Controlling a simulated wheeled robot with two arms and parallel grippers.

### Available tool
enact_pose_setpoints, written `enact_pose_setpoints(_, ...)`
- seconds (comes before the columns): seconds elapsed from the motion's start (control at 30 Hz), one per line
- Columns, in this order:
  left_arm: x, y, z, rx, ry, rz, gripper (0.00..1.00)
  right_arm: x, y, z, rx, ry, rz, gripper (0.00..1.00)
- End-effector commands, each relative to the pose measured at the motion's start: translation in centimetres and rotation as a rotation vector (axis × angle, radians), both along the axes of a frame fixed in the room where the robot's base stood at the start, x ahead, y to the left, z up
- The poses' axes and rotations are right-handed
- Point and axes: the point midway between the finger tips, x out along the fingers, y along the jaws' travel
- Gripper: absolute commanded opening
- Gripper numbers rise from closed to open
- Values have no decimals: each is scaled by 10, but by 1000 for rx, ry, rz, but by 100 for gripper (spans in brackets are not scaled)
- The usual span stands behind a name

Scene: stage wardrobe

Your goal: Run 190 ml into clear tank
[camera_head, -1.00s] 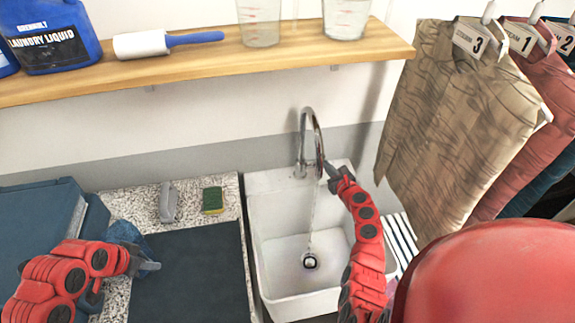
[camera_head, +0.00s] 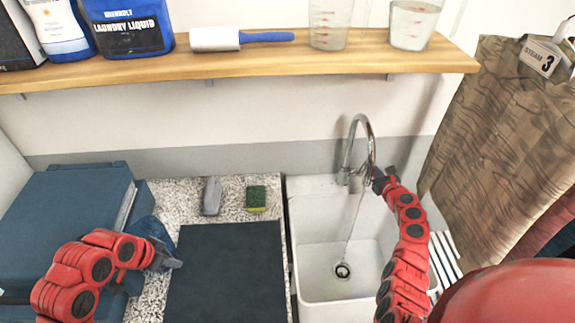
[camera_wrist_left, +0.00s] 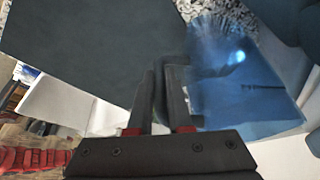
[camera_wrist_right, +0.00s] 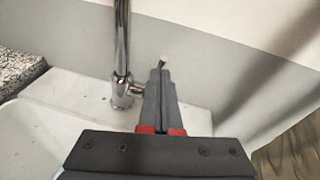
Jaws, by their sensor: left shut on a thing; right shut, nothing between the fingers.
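A clear, blue-tinted tank (camera_head: 152,230) is at my left gripper (camera_head: 172,262), over the left part of the counter. In the left wrist view, my left gripper (camera_wrist_left: 166,75) is shut on its dark handle, and the see-through body (camera_wrist_left: 245,85) lies to the right. I cannot read a water level in it. The chrome tap (camera_head: 362,135) stands behind the white sink (camera_head: 310,235), and a thin stream of water runs into the basin. My right gripper (camera_head: 382,178) is shut and empty beside the tap; in the right wrist view its fingertips (camera_wrist_right: 160,78) are close to the tap's lever.
The shelf holds two measuring cups (camera_head: 328,25) (camera_head: 412,25), a lint roller (camera_head: 215,39) and laundry bottles (camera_head: 130,28). A dark mat (camera_head: 225,270), a sponge (camera_head: 256,198) and a grey object (camera_head: 211,195) lie on the counter. Clothes (camera_head: 500,130) hang at right.

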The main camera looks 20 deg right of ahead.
Motion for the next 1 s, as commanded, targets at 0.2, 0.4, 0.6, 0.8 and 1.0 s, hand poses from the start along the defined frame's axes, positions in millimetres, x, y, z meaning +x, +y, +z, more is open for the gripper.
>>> enact_pose_setpoints(0.2, 0, 0, 6, 0, -2, -1, 0, 13, -3, 9, 2, 1, 3, 0)
enact_pose_setpoints(0.4, 0, 0, 5, 0, -2, -1, 0, 23, -5, 14, 2, 1, 3, 0)
enact_pose_setpoints(0.6, 0, 0, 4, 0, -2, -1, 0, 29, -6, 15, 2, 1, 1, 0)
enact_pose_setpoints(0.8, 0, 0, 4, 0, -2, -1, 0, 31, -6, 17, 2, -2, 1, 0)
enact_pose_setpoints(1.0, 0, 0, 4, 0, -2, -1, 0, 32, -6, 19, 1, -4, 2, 0)
